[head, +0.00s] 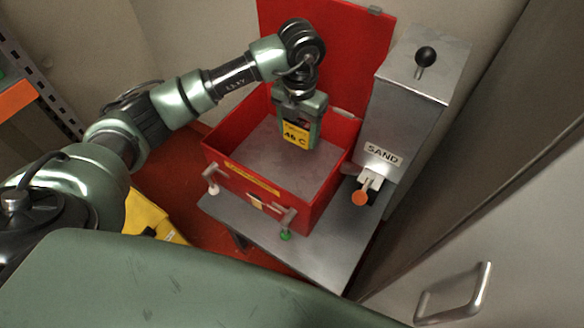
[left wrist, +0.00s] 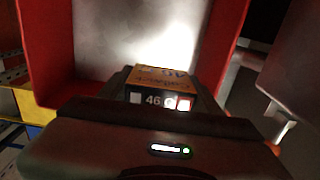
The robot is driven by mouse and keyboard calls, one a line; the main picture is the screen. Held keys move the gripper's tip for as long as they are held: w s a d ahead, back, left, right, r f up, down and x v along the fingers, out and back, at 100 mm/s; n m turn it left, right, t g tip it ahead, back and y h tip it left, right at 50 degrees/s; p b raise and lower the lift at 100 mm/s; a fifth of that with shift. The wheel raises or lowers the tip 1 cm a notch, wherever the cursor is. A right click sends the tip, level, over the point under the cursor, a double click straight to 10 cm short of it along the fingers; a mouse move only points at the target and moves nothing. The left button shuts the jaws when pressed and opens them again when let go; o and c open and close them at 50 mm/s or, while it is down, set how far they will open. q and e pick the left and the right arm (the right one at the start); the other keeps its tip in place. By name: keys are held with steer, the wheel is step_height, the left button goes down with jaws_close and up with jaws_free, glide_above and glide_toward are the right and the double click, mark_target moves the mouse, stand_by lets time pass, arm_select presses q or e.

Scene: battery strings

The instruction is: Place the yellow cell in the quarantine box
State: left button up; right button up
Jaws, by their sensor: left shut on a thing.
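In the left wrist view, the cell's yellow top (left wrist: 165,76) and a small 46 C display show just beyond the gripper. The quarantine box (head: 226,172) is red with a grey floor, and its lid (head: 335,50) stands open at the back. In the head view the cell overlaps the box's opening, toward the back; its exact height above the floor is unclear. My right gripper is not in view.
The box stands on a grey metal table (head: 337,255). A metal SAND dispenser (head: 408,105) with an orange-ended spout stands close to its right. Latches with white and green knobs are on the box's front. A cabinet door with a handle (head: 455,295) is at lower right.

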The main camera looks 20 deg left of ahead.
mark_target(297, 179)
arm_select(q)
step_height(297, 179, down, 18)
steer(key=shift+r, duration=0.25)
steer(key=shift+f, duration=0.2)
steer(key=o, duration=1.7)
steer(key=shift+r, duration=0.15)
step_height(297, 179, up, 12)
steer(key=shift+r, duration=0.1)
